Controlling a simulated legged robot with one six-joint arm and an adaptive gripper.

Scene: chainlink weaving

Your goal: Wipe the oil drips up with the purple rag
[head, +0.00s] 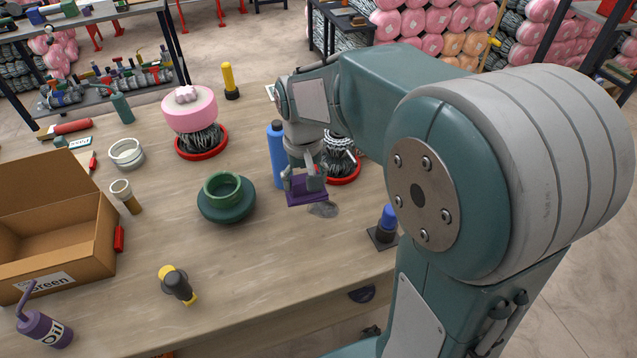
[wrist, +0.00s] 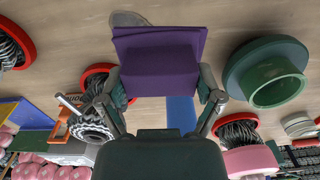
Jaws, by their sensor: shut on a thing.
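The purple rag (head: 308,197) is a folded pad held in my gripper (head: 304,180) low over the wooden workbench. In the wrist view the rag (wrist: 160,52) sits between the two fingers, which are shut on it. A dark grey oil patch (head: 323,209) lies on the bench just in front of the rag and to its right. The patch (wrist: 127,18) also shows past the rag's far edge in the wrist view, partly covered by it. I cannot tell whether the rag touches the bench. Any oil under the rag is hidden.
A blue bottle (head: 277,154) and a red-based wire spool (head: 343,165) stand close beside my gripper. A green flanged ring (head: 226,196) lies to the left. A blue-topped item (head: 386,225) stands near the bench's right edge. The front middle of the bench is mostly clear.

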